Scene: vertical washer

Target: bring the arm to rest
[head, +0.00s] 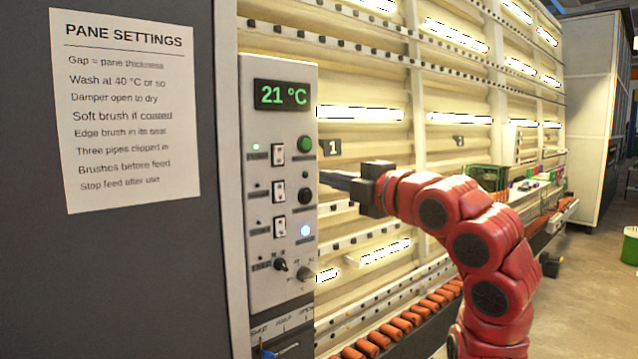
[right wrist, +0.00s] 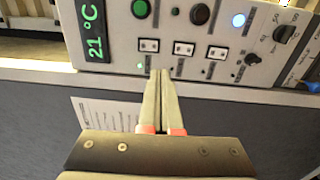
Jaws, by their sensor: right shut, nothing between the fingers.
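My right arm (head: 470,235), red with dark joints, reaches in from the lower right of the head view. Its right gripper (head: 328,178) points left at the control panel (head: 262,182), level with the black round button. The fingers are shut and empty; they also show shut in the right wrist view (right wrist: 161,80), with the tips overlapping the panel's edge close to a small green light. I cannot tell whether they touch the panel. The panel display (head: 281,95) reads 21 °C. My left gripper is in neither view.
The panel carries a green button (head: 305,145), several rocker switches, a lit bluish-white button (head: 305,231) and knobs. A settings sheet (head: 125,110) hangs on the dark cabinet at left. The washer's row of orange rollers (head: 400,325) runs below my arm. Open floor (head: 585,300) lies at right.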

